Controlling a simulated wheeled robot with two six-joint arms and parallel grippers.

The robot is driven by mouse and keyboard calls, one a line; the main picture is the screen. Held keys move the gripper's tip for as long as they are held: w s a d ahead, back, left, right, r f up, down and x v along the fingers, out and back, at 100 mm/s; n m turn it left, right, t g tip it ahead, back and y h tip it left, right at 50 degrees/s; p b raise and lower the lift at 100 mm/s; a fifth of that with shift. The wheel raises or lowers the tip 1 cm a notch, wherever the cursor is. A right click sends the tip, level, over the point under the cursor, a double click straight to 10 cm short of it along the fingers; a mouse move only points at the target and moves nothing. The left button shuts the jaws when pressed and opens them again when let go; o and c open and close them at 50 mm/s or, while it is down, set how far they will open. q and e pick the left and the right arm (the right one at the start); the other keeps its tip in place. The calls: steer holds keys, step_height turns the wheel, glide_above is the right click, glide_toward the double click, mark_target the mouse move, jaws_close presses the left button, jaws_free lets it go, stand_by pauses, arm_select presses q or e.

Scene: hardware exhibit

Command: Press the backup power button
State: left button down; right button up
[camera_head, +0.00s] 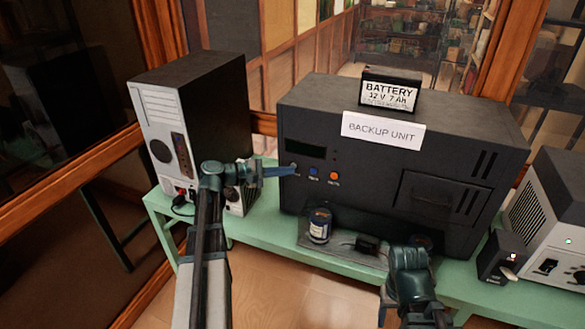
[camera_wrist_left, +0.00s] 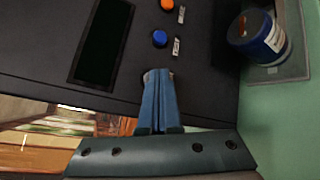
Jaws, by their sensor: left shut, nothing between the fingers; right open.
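The backup unit (camera_head: 375,160) is a large dark box with a white "BACKUP UNIT" sign on its upper front edge. Its front has a dark display, a blue button (camera_head: 314,172) and an orange button (camera_head: 334,176). My left gripper (camera_head: 292,170) is shut and empty, its blue fingertips at the front panel left of the blue button. In the left wrist view the fingertips (camera_wrist_left: 158,76) cover most of a pale round button. Whether they touch it or press it in, I cannot tell. My right gripper (camera_head: 410,265) is low at the right of centre; its fingers are hard to make out.
A battery (camera_head: 389,92) stands on top of the unit. A white-and-black case (camera_head: 170,130) stands left, a small switch box (camera_head: 502,255) and grey device (camera_head: 550,220) right, on the green bench (camera_head: 260,235).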

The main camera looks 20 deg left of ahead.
stand_by(0.6)
arm_select(q)
steer(key=shift+s, duration=0.5)
steer(key=shift+s, duration=0.1)
steer(key=s, duration=0.5)
steer(key=shift+s+d, duration=0.15)
steer(key=shift+s, duration=0.25)
